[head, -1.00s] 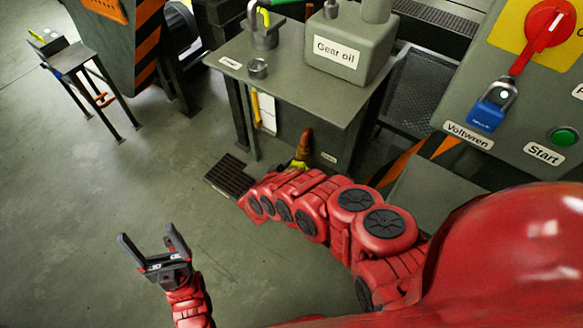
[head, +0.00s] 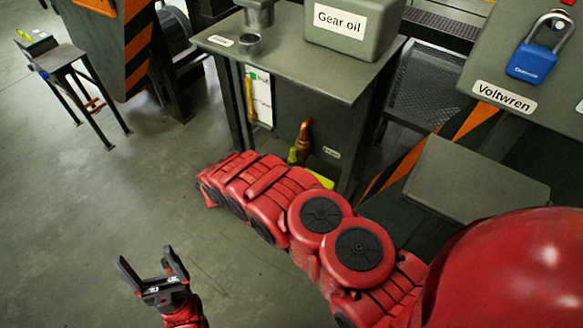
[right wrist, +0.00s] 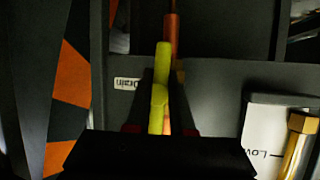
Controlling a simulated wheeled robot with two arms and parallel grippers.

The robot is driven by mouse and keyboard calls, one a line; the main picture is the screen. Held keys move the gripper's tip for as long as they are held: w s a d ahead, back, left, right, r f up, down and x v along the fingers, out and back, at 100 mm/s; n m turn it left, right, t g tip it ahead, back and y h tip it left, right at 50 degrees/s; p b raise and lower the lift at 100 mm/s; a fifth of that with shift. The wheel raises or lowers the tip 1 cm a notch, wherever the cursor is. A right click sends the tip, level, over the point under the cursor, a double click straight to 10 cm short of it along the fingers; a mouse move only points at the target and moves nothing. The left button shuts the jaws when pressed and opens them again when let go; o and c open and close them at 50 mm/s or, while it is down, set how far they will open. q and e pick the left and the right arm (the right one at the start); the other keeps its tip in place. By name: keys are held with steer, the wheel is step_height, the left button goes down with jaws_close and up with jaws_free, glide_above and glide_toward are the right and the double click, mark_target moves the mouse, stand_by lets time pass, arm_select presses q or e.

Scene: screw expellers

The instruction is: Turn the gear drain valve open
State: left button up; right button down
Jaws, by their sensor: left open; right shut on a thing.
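The drain valve (head: 304,138) is a copper-coloured fitting low on the gear oil stand, with a yellow-green handle (head: 292,156) beside it. In the right wrist view the yellow-green handle (right wrist: 158,100) stands between the dark fingers of my right gripper (right wrist: 160,85), which is shut on it. A copper pipe (right wrist: 171,30) rises above it, and a "Drain" label (right wrist: 128,84) is to its left. In the head view my right gripper is hidden. My left gripper (head: 148,268) is open and empty over the floor, well away from the valve.
A grey table (head: 310,75) bears the gear oil tank (head: 350,35) above the valve. A control panel with a blue padlock (head: 533,60) and a grey box (head: 470,190) are at the right. A small stand (head: 62,55) is at far left.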

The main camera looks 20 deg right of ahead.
steer(key=shift+d+b, duration=0.15)
steer(key=shift+b, duration=0.15)
steer(key=shift+r, duration=0.2)
steer(key=c, duration=1.1)
jaws_free()
steer(key=shift+d, duration=0.1)
steer(key=shift+s+a+r, duration=0.1)
steer(key=shift+s+a, duration=0.05)
steer(key=shift+a, duration=0.4)
steer(key=v, duration=1.6)
steer(key=shift+a, duration=0.25)
